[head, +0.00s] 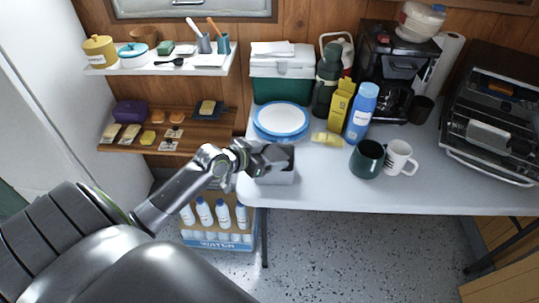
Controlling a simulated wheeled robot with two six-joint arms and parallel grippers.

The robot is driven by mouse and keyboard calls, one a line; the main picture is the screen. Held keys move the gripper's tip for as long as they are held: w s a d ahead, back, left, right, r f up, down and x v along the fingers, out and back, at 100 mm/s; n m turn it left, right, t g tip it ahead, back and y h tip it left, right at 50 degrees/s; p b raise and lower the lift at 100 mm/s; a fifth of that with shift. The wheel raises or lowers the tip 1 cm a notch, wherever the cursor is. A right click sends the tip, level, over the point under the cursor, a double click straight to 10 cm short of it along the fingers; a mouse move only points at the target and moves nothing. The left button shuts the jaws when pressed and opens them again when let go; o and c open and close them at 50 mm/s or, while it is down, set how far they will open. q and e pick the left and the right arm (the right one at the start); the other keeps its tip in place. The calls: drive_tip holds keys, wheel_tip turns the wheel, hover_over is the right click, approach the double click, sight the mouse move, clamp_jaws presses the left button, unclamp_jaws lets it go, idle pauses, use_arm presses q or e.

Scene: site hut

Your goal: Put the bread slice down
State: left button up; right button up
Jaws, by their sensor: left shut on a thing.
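My left gripper (272,160) reaches in from the left over the table's front left corner. It is at a small grey box-like thing (278,178) with a dark top, and its fingers overlap that top in the picture. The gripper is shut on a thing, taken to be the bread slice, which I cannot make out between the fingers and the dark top. Whether the slice is inside the grey box or above it, I cannot tell. My right gripper is not in view.
The white table (330,190) has free room at its front middle. Blue-rimmed plates (281,120), a yellow item (326,139), a blue bottle (361,112), a dark mug (367,160) and a white mug (399,157) stand nearby. A wooden shelf (180,140) is left.

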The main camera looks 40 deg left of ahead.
use_arm(q)
drive_tip(key=shift+f+b, duration=0.3)
drive_tip(key=shift+f, duration=0.15)
drive_tip(key=shift+s+f, duration=0.15)
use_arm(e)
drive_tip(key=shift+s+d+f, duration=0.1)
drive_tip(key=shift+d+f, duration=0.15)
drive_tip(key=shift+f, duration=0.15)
use_arm(q)
drive_tip(key=o, duration=0.6)
drive_tip(key=shift+c, duration=0.2)
drive_tip(key=shift+o, duration=0.6)
drive_tip(key=shift+f, duration=0.1)
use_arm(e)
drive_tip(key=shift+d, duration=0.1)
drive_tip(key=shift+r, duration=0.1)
use_arm(q)
drive_tip(key=shift+r, duration=0.3)
drive_tip(key=p+v, duration=0.2)
drive_tip(key=v, duration=1)
drive_tip(key=shift+r, duration=0.35)
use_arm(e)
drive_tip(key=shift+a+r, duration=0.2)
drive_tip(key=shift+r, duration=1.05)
